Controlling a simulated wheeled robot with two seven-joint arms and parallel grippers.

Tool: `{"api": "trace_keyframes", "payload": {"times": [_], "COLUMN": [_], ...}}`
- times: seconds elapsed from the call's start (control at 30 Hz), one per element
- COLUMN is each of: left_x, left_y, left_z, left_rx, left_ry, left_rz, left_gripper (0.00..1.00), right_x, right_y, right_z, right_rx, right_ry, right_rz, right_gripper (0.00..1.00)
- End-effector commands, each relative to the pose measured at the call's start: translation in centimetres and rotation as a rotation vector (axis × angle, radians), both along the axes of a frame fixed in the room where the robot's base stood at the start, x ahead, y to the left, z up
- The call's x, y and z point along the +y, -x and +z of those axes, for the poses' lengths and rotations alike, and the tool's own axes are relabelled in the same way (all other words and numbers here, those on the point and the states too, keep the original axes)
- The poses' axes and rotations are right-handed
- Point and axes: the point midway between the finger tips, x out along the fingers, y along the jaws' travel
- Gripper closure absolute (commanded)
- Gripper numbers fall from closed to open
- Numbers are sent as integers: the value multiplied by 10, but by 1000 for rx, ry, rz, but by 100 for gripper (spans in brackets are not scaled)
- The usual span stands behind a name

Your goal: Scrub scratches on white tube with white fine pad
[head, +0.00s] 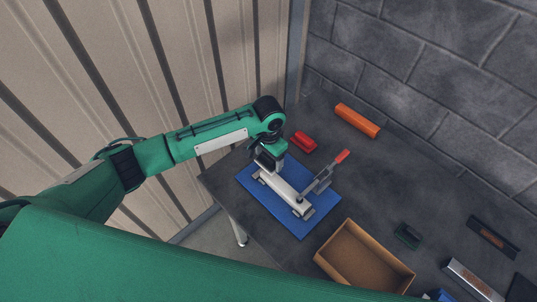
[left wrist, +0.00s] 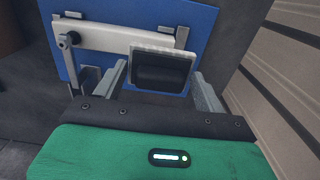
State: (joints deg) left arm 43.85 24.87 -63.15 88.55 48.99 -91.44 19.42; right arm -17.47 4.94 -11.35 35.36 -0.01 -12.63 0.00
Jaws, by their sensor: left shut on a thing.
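The white tube (head: 284,189) lies on a blue mat (head: 302,228) on the dark table, held in a fixture with a grey toggle clamp (head: 318,185) that has a red handle. My left gripper (head: 266,166) is over the tube's upper-left end. In the left wrist view my left gripper (left wrist: 160,72) is shut on the white fine pad (left wrist: 165,51), which has a black grip and a thin white face. The pad overlaps one end of the tube (left wrist: 115,38) there; I cannot tell whether they touch. Scratches are not visible. My right gripper is out of view.
A red block (head: 303,142) and an orange bar (head: 357,121) lie behind the mat. An open cardboard box (head: 345,272) stands to its right. A dark green pad (head: 408,236) and metal pieces (head: 474,281) lie farther right. Walls bound the left and back.

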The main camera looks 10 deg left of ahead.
Motion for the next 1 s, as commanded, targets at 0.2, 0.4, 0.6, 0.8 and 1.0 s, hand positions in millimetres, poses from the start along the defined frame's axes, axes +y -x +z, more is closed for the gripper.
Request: {"api": "trace_keyframes", "payload": {"times": [0.2, 0.4, 0.6, 0.8, 1.0], "left_x": [0, 0, 0, 0, 0], "left_y": [1, 1, 1, 0, 0], "left_z": [-2, -26, -45, -48, -48], "left_rx": [3, 1, 2, 0, 0], "left_ry": [1, -1, 0, 0, 0], "left_rz": [1, 1, 1, 1, 0], "left_gripper": [46, 46, 46, 46, 46], "right_x": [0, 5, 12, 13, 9], "right_y": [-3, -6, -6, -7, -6], "right_z": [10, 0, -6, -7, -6], "right_rx": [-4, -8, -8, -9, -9], "right_ry": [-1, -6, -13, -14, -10], "right_rz": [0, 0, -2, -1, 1], "right_gripper": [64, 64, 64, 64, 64]}}
